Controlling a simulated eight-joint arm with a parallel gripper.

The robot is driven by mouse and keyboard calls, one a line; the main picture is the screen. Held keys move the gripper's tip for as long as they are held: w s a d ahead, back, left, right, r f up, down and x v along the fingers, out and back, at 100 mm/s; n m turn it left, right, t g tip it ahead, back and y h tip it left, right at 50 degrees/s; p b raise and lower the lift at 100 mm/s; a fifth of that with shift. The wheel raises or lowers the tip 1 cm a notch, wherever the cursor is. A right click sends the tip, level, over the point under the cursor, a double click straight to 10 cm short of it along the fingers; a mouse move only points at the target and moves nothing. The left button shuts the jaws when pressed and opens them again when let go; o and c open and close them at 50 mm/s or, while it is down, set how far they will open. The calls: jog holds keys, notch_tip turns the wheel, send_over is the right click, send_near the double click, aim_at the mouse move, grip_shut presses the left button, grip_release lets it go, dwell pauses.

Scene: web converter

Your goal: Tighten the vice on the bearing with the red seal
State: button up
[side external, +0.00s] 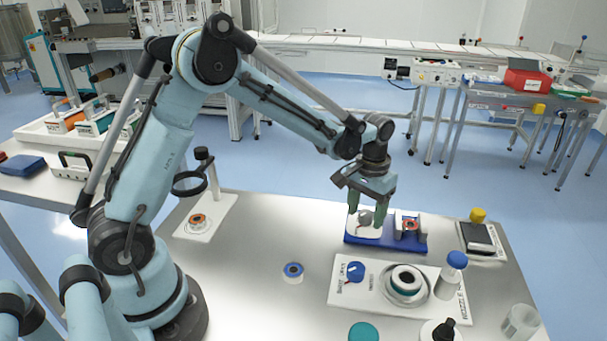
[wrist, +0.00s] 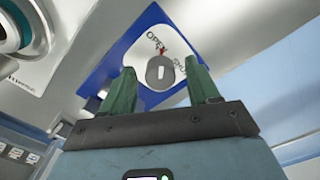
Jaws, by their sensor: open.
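The vice has a blue base (side external: 358,243) with a white dial plate and a grey knob (side external: 365,217). The bearing with the red seal (side external: 410,225) sits at the vice's right part. In the wrist view the oval knob (wrist: 160,73) has a pale slot, and a small red pointer stands beside the word OPEN. Lettering that looks like SHUT is on the right, partly hidden by a finger. My gripper (side external: 366,211) is open above the dial plate. Its green fingers (wrist: 161,74) appear on either side of the knob; contact cannot be told. The bearing is not clear in the wrist view.
A white board (side external: 343,300) with a blue knob, a round fitting (side external: 405,282) and a blue-capped bottle (side external: 451,277) lies in front. An orange-ringed part (side external: 198,220) sits on a stand at left. A blue-ringed part (side external: 293,271) lies on the table. Bare table lies left of the vice.

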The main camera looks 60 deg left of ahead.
aim_at(363, 215)
notch_tip(363, 215, up, 12)
dwell(0.6)
jog(key=shift+r, duration=0.1)
jog(key=s+m+t, duration=0.2)
jog(key=s+t, duration=0.5)
jog(key=s, duration=0.8)
jog(key=shift+s+a+f+m, duration=0.15)
jog(key=shift+s+f+m, duration=0.15)
jog(key=shift+f, duration=0.1)
dwell(1.0)
